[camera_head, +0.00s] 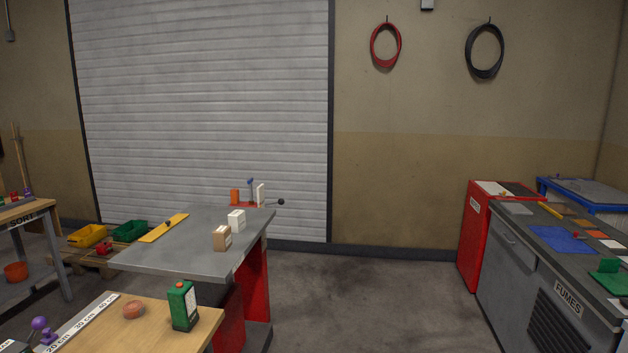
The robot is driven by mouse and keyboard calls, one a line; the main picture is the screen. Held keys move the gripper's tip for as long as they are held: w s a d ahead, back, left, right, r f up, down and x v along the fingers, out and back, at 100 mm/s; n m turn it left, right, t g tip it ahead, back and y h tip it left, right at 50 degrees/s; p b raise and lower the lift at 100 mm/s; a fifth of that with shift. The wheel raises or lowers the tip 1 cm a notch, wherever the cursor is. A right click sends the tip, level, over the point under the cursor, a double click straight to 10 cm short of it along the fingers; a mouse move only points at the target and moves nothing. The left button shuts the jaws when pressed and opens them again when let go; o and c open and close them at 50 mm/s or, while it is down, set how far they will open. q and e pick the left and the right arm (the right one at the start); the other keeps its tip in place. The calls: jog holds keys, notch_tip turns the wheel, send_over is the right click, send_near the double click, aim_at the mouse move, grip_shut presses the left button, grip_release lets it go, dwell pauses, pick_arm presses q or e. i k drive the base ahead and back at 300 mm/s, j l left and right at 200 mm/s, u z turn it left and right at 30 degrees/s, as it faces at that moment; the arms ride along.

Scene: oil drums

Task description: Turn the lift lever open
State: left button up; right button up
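A grey-topped table with red supports (190,240) stands left of the middle, in front of the roller shutter. At its far right corner a thin rod with a black ball knob (281,202) sticks out to the right, roughly level; it looks like the lift lever. Beside it are an orange block (235,197), a small blue-topped upright piece (250,183) and a white upright piece (260,194). How the lever is mounted is too small to tell. Neither of my grippers is in view.
A wooden bench (205,322) with a green device (183,306) stands at the near left. A grey cabinet marked FUMES (510,275) and a red cabinet (475,240) stand at the right. The floor (370,300) between is clear.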

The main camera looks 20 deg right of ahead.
aim_at(251, 203)
jog(key=z, duration=0.4)
jog(key=i+l+z, duration=0.35)
jog(key=i, duration=0.4)
jog(key=i+z, duration=0.3)
jog(key=i, duration=0.45)
jog(key=i+u, duration=0.1)
jog(key=i, duration=0.6)
jog(key=i+l+u, duration=0.1)
jog(key=i, duration=0.55)
jog(key=i+l+u, duration=0.1)
jog(key=i+u, duration=0.35)
jog(key=i+l+u, duration=0.25)
jog(key=u, duration=0.25)
jog(key=i+l+u, duration=0.25)
jog(key=u, duration=0.2)
jog(key=i+l+u, duration=0.2)
jog(key=l+u, duration=0.3)
